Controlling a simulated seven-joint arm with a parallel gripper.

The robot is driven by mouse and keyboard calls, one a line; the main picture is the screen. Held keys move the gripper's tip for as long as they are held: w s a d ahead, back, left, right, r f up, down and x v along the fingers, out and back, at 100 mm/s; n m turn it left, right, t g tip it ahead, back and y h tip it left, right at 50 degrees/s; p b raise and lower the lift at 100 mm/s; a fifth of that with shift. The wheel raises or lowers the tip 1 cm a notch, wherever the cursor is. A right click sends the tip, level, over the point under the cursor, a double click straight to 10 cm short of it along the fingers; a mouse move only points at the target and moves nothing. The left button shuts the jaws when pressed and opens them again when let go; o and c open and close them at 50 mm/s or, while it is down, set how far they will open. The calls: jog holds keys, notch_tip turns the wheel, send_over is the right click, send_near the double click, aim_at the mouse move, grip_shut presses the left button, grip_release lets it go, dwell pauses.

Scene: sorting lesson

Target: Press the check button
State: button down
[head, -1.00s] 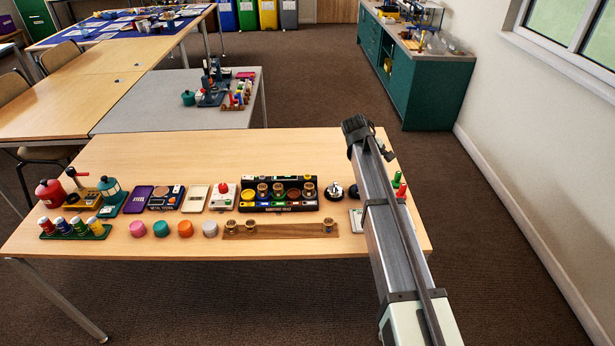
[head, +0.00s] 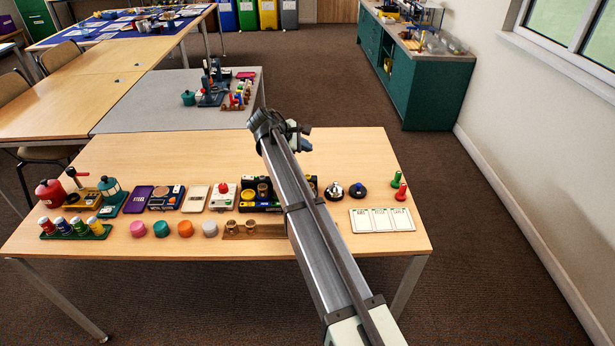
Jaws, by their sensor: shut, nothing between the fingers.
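A white box with a red button (head: 224,188) stands in the middle of the row on the front table. A dark round base with a blue button (head: 357,188) stands right of the metal bell. I cannot read a label on either, so I cannot tell which is the check button. My gripper (head: 299,143) is small in the head view, at the far end of my arm, above the table's back part and away from both buttons. It is shut and empty; its fingertips are hard to make out.
My arm hides part of the black tray with jars (head: 262,183) and the wooden rack (head: 236,233). A bell (head: 333,189), a white three-part card (head: 382,220) and red and green pegs (head: 401,191) lie right. Coloured caps (head: 161,228) sit in front. The table's back is clear.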

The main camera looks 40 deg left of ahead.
jog(key=shift+f, duration=0.1)
jog(key=shift+f, duration=4.3)
jog(key=shift+f, duration=0.9)
jog(key=shift+r, duration=0.9)
jog(key=shift+r, duration=2.5)
